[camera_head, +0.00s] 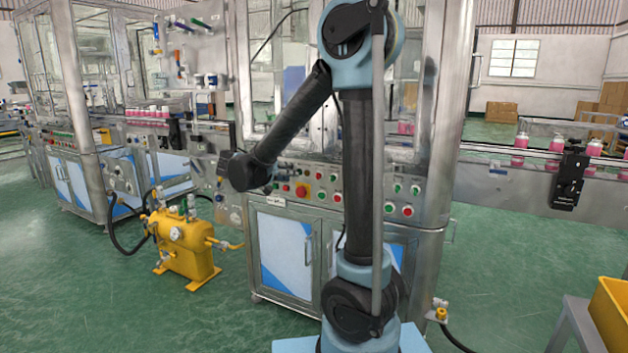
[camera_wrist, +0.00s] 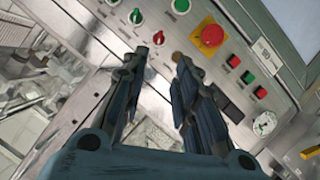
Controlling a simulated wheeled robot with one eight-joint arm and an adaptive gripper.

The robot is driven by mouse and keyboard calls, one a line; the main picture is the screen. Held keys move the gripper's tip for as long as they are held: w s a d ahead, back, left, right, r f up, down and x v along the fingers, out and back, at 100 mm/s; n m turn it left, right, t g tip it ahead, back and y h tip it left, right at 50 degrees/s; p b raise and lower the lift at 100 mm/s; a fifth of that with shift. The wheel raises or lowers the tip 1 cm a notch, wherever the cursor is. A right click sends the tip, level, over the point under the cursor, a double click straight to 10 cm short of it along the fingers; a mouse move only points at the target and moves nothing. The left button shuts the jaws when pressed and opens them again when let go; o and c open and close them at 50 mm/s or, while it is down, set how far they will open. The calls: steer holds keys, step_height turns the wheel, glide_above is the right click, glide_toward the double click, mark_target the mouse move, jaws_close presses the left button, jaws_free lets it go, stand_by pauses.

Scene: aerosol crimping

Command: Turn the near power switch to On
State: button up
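My gripper (camera_wrist: 155,62) is open in the wrist view, with its two dark fingers apart and nothing between them. Its fingertips are over the lower edge of a grey control panel (camera_wrist: 215,75). In the head view this panel (camera_head: 325,180) is on the near machine, partly behind my arm. A small round white dial (camera_wrist: 264,123) with dark marks is to the right of my fingers; it may be the power switch, but its label and setting cannot be read. A small brass-coloured round part (camera_wrist: 178,57) shows at the right fingertip.
A red emergency button on a yellow plate (camera_wrist: 208,36) sits close beyond the right finger. Red and green buttons (camera_wrist: 260,92) are near the dial. Cabinet doors (camera_head: 285,255) are below the panel. A yellow pump unit (camera_head: 186,250) stands on the floor at left.

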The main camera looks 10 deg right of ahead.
mark_target(318, 176)
steer(key=x, duration=1.6)
steer(key=shift+f, duration=0.15)
steer(key=shift+c, duration=0.4)
jaws_close()
